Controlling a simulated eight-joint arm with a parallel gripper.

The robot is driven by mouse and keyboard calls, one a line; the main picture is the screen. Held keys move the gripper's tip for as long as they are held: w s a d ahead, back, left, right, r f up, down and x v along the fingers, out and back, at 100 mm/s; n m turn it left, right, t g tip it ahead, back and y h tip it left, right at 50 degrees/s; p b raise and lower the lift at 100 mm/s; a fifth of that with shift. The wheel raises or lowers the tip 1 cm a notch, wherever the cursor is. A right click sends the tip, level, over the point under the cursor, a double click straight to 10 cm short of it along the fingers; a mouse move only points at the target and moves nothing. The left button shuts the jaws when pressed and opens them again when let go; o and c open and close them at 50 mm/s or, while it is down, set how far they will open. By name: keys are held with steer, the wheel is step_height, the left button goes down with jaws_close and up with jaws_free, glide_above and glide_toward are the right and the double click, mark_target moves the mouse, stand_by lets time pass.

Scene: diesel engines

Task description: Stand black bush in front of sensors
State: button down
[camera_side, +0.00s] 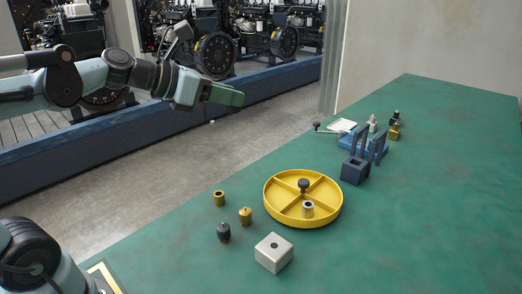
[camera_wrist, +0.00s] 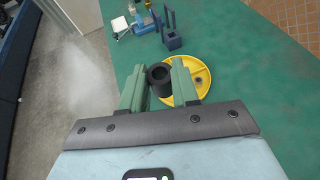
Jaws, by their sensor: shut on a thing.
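My gripper (camera_side: 222,95) is in the air at the upper left in the side view, above the floor and off the bench. In the wrist view my gripper (camera_wrist: 158,68) has its green fingers shut on the black bush (camera_wrist: 160,87), a dark ring with its open end showing. In the side view the bush is hidden by the fingers.
A round yellow divided tray (camera_side: 271,209) holds a grey bush (camera_side: 308,209) and a black knob (camera_side: 304,186). A brass bush (camera_side: 219,198), a pale block (camera_side: 274,253), a dark blue holder (camera_side: 355,172) and a blue fixture (camera_side: 362,144) stand around it. The bench's right side is clear.

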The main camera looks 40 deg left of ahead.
steer(key=shift+w+f, duration=0.1)
steer(key=shift+w+a+f, duration=0.15)
steer(key=shift+f, duration=0.15)
step_height(320, 180, down, 5)
steer(key=w+a+m+g+h, duration=0.1)
steer(key=w+a+m+h, duration=0.1)
steer(key=m+h, duration=0.1)
steer(key=m+g+h, duration=0.6)
steer(key=m+g, duration=0.2)
glide_above(195, 214)
step_height(195, 214, down, 15)
steer(key=shift+s+f, duration=0.1)
steer(key=shift+f, duration=3.45)
steer(key=shift+f, duration=0.55)
steer(key=c, duration=0.8)
jaws_free()
steer(key=shift+o, duration=0.2)
